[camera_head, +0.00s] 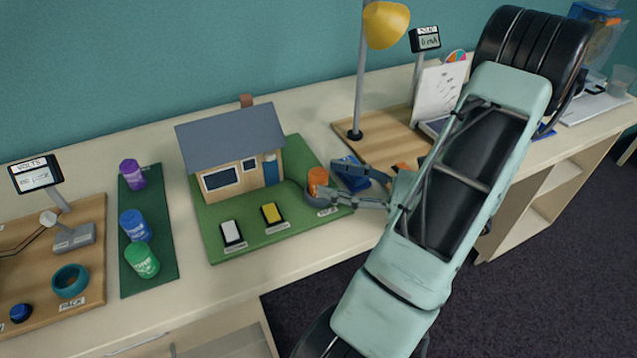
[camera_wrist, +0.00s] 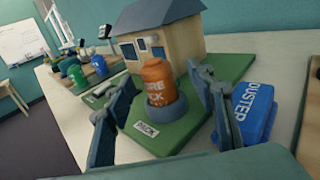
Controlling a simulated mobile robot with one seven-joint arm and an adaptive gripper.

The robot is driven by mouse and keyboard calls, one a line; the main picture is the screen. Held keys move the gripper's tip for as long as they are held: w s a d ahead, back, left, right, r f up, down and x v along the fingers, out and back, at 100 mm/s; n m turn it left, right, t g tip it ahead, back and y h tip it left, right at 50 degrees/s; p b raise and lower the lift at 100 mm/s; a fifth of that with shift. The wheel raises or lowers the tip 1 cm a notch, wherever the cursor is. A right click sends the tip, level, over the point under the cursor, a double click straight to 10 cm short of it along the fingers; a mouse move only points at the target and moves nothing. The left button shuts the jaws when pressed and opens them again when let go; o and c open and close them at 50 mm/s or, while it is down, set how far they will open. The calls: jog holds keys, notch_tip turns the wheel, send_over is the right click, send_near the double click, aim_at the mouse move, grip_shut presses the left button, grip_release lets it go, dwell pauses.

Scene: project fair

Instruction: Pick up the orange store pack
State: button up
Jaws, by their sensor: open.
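The orange store pack (camera_head: 317,178) is a small upright can with white lettering. It stands in a grey ring-shaped holder on the front right corner of the green house board. In the wrist view the pack (camera_wrist: 157,80) sits in the holder (camera_wrist: 168,108), behind a small label plate. My gripper (camera_head: 328,181) is open, with its fingers reaching in from the right at the pack. In the wrist view one finger shows on each side of the pack, with gaps between. I cannot tell whether either finger touches it.
A blue box (camera_wrist: 250,110) lies close beside my right finger in the wrist view. A model house (camera_head: 235,150) stands behind on the green board (camera_head: 215,240). A yellow lamp (camera_head: 386,25) rises behind.

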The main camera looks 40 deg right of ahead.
aim_at(318, 179)
jog(key=x, duration=0.4)
jog(key=shift+a+f, duration=0.2)
jog(key=shift+f, duration=0.15)
jog(key=shift+s, duration=0.1)
jog(key=c, duration=1.3)
